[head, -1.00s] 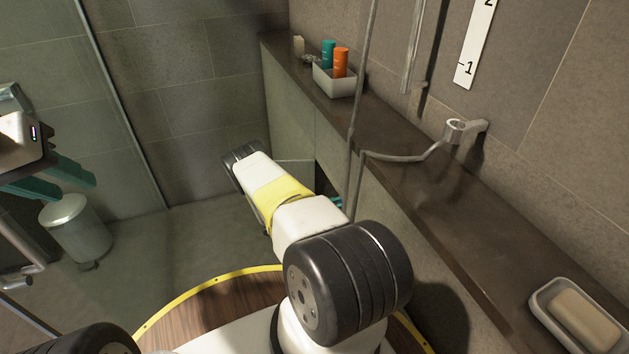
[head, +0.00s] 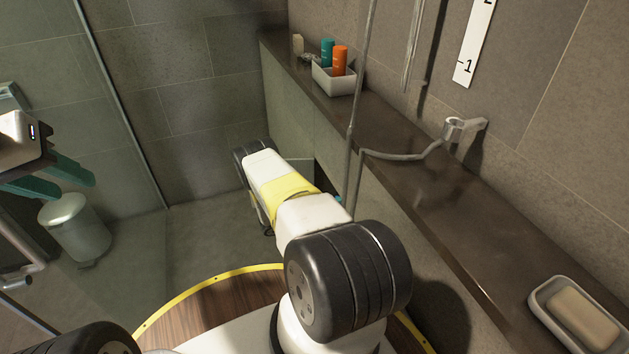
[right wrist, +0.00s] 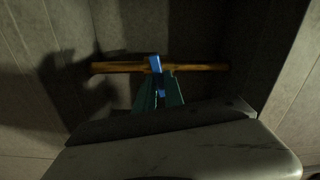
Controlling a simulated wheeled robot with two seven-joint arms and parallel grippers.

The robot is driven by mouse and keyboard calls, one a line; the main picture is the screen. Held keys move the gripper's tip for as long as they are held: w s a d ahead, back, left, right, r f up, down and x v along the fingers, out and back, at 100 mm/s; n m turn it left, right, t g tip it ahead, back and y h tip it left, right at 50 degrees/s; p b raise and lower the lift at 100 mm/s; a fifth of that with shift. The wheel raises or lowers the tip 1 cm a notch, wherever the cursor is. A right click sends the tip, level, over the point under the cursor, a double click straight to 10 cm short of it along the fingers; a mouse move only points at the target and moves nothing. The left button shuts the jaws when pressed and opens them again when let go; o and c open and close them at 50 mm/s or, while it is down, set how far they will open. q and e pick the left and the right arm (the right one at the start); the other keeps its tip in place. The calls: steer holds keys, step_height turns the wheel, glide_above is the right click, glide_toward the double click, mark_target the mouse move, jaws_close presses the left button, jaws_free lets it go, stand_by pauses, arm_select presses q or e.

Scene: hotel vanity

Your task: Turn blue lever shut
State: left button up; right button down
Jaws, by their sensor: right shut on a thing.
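The blue lever (right wrist: 155,64) shows in the right wrist view. It stands across a horizontal copper-coloured pipe (right wrist: 200,66), its top tilted slightly left. My right gripper (right wrist: 158,88) has its teal fingers closed around the lower part of the lever, which shows between them. In the head view my right arm hides the lever, and only a sliver of teal shows by the dark opening in the wall. My left gripper (head: 74,186) is at the left edge of the head view, its two teal fingers apart with nothing between them.
A stone ledge (head: 420,190) runs along the right, with a white box (head: 335,78) of bottles and a soap dish (head: 541,295). A hose and a wall holder (head: 455,130) are above it. A metal bin (head: 75,230) stands at left. The pipe lies inside a dim recess.

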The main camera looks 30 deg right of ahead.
steer(key=shift+w+m, duration=0.15)
steer(key=shift+m, duration=1.05)
steer(key=shift+r, duration=0.1)
steer(key=c, duration=1.4)
jaws_free()
steer(key=shift+c, duration=0.2)
steer(key=shift+a, duration=0.1)
steer(key=a, duration=0.7)
steer(key=shift+w+a, duration=0.35)
